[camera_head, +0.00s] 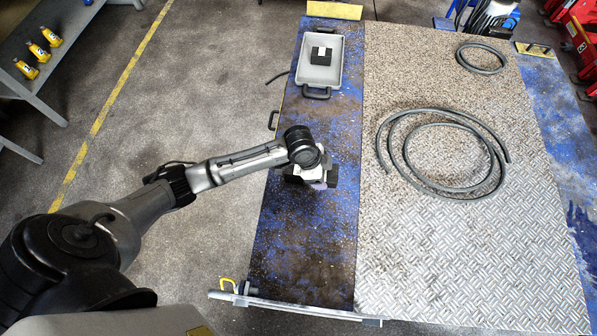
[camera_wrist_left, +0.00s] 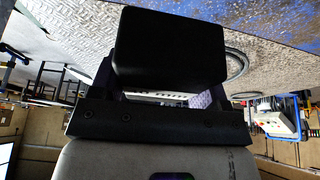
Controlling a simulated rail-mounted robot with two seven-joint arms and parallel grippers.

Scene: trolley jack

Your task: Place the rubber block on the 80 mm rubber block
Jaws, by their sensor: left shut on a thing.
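My left gripper (camera_head: 312,178) is over the blue, worn strip at the left of the platform in the head view. In the left wrist view it is shut on a black rubber block (camera_wrist_left: 170,47), a rounded box that fills the upper middle. In the head view the arm and gripper mostly cover this block. Another black block (camera_head: 321,57) with white on top lies in a grey tray (camera_head: 331,83), well beyond the gripper. I cannot tell whether it is the 80 mm rubber block. My right gripper is not in view.
A coiled grey hose (camera_head: 440,193) lies on the metal tread plate (camera_head: 450,270), with a smaller hose ring (camera_head: 481,70) at its far right. A long bar (camera_head: 295,308) crosses the near edge. The blue strip between gripper and tray is clear.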

